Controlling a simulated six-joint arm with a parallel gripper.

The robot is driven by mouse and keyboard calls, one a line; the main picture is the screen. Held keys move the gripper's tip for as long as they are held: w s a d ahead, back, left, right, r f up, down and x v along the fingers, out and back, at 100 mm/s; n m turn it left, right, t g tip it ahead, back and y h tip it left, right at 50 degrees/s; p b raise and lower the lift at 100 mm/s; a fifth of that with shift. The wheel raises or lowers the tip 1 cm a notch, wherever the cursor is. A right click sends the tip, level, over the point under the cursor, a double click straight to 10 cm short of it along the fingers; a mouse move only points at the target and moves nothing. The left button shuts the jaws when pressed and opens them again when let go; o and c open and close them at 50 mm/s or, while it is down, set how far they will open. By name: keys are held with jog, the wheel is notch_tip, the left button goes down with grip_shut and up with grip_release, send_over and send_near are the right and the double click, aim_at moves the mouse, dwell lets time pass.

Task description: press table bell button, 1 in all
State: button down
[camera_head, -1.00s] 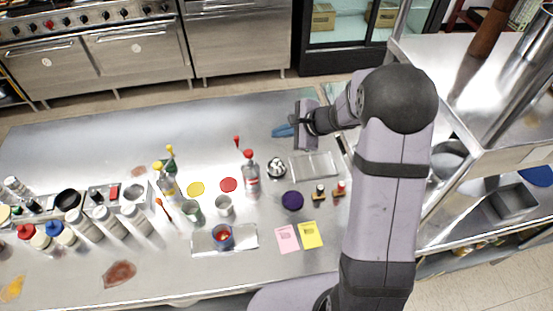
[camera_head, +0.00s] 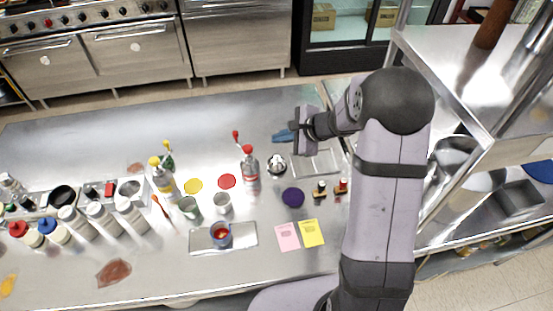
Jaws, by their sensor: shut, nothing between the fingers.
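The table bell (camera_head: 276,165) is a small silver dome on a dark base. It stands on the steel table, right of a red-capped bottle (camera_head: 250,166). My gripper (camera_head: 284,136) reaches in from the right, with its blue fingers shut and empty and pointing left. In the picture the fingertips are just above the bell, apart from it. Their height over the table is hard to tell. The bell's button is too small to make out clearly.
A clear tray (camera_head: 316,163) lies right of the bell under my arm. A purple disc (camera_head: 293,197), small bottles (camera_head: 320,188) and a metal cup (camera_head: 222,203) stand nearer. A yellow-capped bottle (camera_head: 162,178) is further left.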

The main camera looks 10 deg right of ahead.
jog(key=shift+f+b, duration=1.8)
jog(key=shift+f, duration=0.45)
jog(key=shift+f, duration=0.15)
jog(key=shift+f+b, duration=0.3)
jog(key=shift+b, duration=0.3)
jog(key=shift+f+b, duration=0.5)
jog(key=shift+b, duration=0.1)
dwell(1.0)
jog(key=shift+r, duration=0.2)
jog(key=shift+r+p, duration=0.65)
jog(key=shift+r, duration=0.1)
jog(key=shift+r, duration=0.15)
jog(key=shift+r+p, duration=1.9)
jog(key=shift+r, duration=0.5)
